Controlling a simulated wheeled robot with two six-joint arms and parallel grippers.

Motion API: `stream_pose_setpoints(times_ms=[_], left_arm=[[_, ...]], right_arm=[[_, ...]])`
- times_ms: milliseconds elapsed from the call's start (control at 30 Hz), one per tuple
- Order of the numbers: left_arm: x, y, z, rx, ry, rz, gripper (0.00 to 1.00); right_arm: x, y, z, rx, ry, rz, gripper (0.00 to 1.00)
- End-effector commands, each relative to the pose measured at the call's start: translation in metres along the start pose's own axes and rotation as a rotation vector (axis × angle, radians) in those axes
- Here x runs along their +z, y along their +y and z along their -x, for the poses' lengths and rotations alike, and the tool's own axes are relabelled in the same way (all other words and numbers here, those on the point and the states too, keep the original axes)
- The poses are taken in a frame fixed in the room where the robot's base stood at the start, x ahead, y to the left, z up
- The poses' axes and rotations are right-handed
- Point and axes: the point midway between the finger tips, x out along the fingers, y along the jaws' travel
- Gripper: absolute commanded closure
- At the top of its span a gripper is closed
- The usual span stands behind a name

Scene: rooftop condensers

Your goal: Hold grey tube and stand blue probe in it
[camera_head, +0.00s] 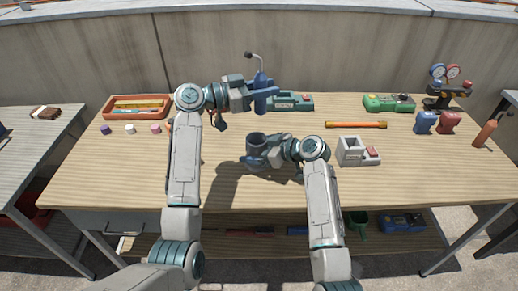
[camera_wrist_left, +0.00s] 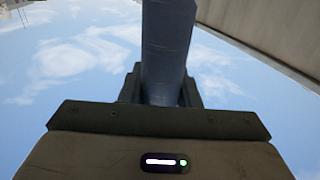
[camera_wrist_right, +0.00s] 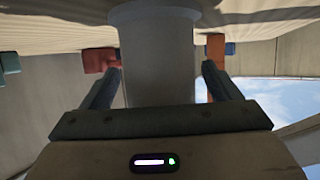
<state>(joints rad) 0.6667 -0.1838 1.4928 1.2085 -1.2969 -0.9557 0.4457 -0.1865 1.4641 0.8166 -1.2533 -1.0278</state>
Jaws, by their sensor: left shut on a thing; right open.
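My left gripper (camera_head: 266,95) is shut on the blue probe (camera_head: 262,80) and holds it raised above the table, behind and above the grey tube. The left wrist view shows the probe as a blue-grey shaft (camera_wrist_left: 167,50) between the fingers. The grey tube (camera_head: 256,137) stands upright on the table with its open mouth up. My right gripper (camera_head: 263,156) is open low at the tube, coming from the right. In the right wrist view the tube (camera_wrist_right: 157,65) is between the two fingers, with gaps beside it. The tube's lower part is partly hidden by the gripper.
An orange tray (camera_head: 137,107) is at the back left, with small caps (camera_head: 130,129) before it. A grey block holder (camera_head: 352,152) stands right of my right gripper. An orange rod (camera_head: 356,125), a green device (camera_head: 388,103) and blue and red bottles (camera_head: 426,122) are farther right.

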Motion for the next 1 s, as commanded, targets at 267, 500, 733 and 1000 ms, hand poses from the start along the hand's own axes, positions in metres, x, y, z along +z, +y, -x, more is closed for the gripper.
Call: stream_pose_setpoints(times_ms=[267,500,733,1000], left_arm=[[-0.001,0.000,0.000,0.000,0.001,-0.001,0.99],[0.021,0.001,0.005,-0.036,0.001,0.004,0.99],[0.048,0.001,0.012,-0.094,0.002,0.000,0.99],[0.056,0.001,0.012,-0.095,0.001,0.001,0.99]], right_arm=[[0.000,0.000,0.000,0.000,0.000,0.000,0.62],[0.000,0.000,0.000,0.000,0.000,0.000,0.67],[0.000,0.000,0.000,-0.001,0.000,-0.001,0.67],[0.000,0.000,0.000,-0.001,0.000,-0.001,0.67]])
